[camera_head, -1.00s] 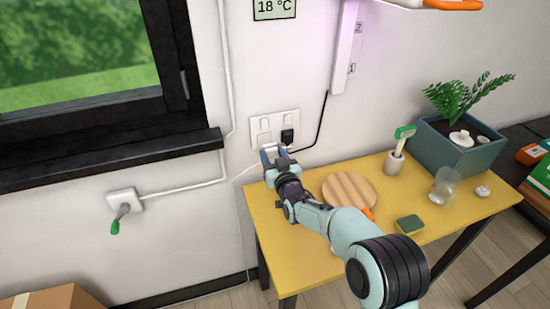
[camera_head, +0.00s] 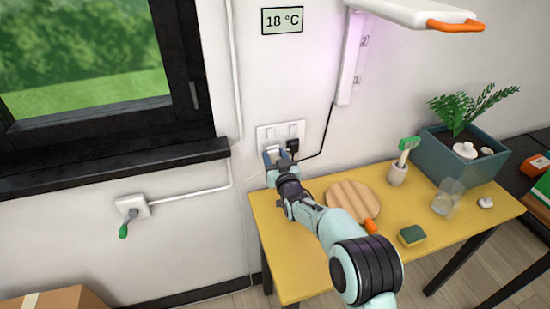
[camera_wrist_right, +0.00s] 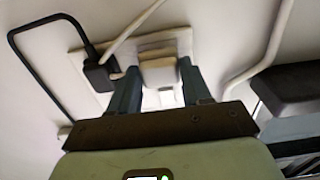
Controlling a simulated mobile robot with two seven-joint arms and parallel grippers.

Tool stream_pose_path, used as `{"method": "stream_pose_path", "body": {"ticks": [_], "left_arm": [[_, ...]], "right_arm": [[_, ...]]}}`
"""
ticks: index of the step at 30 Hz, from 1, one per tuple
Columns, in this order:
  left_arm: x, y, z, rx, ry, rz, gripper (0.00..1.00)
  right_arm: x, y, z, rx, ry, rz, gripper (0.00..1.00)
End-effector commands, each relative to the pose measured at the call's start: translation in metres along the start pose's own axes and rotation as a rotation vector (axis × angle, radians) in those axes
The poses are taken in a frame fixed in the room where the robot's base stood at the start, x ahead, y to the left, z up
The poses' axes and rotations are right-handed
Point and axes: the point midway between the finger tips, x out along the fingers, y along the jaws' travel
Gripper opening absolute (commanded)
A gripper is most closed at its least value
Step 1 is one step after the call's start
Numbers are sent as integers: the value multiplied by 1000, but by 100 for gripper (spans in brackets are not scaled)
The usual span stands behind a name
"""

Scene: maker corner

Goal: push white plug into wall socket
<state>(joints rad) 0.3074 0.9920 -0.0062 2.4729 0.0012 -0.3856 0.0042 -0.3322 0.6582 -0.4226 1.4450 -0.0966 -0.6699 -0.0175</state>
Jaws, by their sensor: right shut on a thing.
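The wall socket (camera_head: 266,133) is a white double plate on the wall above the yellow table. It also shows in the right wrist view (camera_wrist_right: 178,42). My right gripper (camera_head: 276,155) is at the lower left part of the plate. In the right wrist view its two fingers stand on either side of the white plug (camera_wrist_right: 158,70), shut on it. The plug is in front of the plate and looks close against it; I cannot tell how deep it sits. In the head view the plug is mostly hidden by the gripper. My left gripper is not in view.
A black plug (camera_head: 292,144) with a black cable sits in the socket's right half, close beside my right gripper. The yellow table (camera_head: 287,250) below holds a round wooden board (camera_head: 352,200), a sponge (camera_head: 412,236) and a planter (camera_head: 450,160). A window sill (camera_head: 110,167) juts out at left.

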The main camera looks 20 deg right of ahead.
Motion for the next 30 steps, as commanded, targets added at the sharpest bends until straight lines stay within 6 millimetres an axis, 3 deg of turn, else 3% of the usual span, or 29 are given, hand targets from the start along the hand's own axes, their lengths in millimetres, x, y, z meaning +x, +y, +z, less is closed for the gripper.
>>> {"method": "stream_pose_path", "body": {"ticks": [30], "left_arm": [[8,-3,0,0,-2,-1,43]], "right_arm": [[0,0,-1,0,3,4,21]]}}
